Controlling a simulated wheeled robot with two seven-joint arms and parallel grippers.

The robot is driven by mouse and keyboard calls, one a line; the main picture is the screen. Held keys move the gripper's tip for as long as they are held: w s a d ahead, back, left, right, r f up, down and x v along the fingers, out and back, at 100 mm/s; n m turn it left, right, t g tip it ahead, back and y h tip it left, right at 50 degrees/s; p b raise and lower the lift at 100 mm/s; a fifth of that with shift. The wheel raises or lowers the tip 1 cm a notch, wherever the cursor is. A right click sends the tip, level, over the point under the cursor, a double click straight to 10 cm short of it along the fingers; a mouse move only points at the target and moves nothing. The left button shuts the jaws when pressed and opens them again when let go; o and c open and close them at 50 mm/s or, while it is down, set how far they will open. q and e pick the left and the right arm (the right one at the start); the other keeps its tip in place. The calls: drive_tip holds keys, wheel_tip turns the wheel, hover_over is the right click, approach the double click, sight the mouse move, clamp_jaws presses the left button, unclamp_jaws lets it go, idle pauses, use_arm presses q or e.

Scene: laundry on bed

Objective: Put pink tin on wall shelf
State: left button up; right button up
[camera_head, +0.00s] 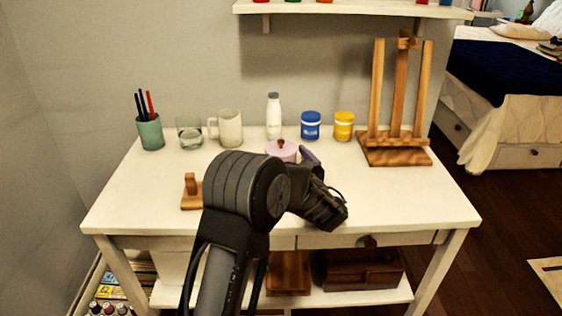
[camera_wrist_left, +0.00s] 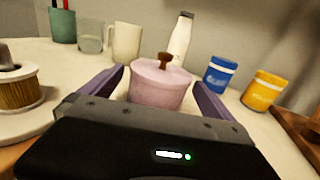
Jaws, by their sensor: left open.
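The pink tin (camera_head: 283,150) stands upright on the white table, mostly hidden behind my left gripper (camera_head: 302,158) in the head view. In the left wrist view the pink tin (camera_wrist_left: 160,86) has a brown knob on its lid and lies between the two purple fingers of my left gripper (camera_wrist_left: 160,88). The fingers are open, one on each side of the tin, with no clear grip on it. The wall shelf (camera_head: 350,8) is at the top of the head view, with several small coloured things on it. My right gripper is not in view.
Behind the tin stand a white bottle (camera_head: 273,116), a blue jar (camera_head: 310,125), a yellow jar (camera_head: 343,126), a mug (camera_head: 230,127), a glass (camera_head: 190,133) and a pencil cup (camera_head: 150,133). A wooden easel (camera_head: 395,150) stands at right. The table's right front (camera_head: 420,200) is clear.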

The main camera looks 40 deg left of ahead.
sight(278, 148)
use_arm(q)
drive_tip(key=x, duration=0.5)
drive_tip(key=shift+c, duration=0.2)
idle(0.5)
drive_tip(key=c, duration=1.4)
wheel_tip(278, 148, up, 10)
drive_tip(key=shift+r+p, duration=0.1)
drive_tip(key=shift+p, duration=0.7)
drive_tip(key=shift+c, duration=0.3)
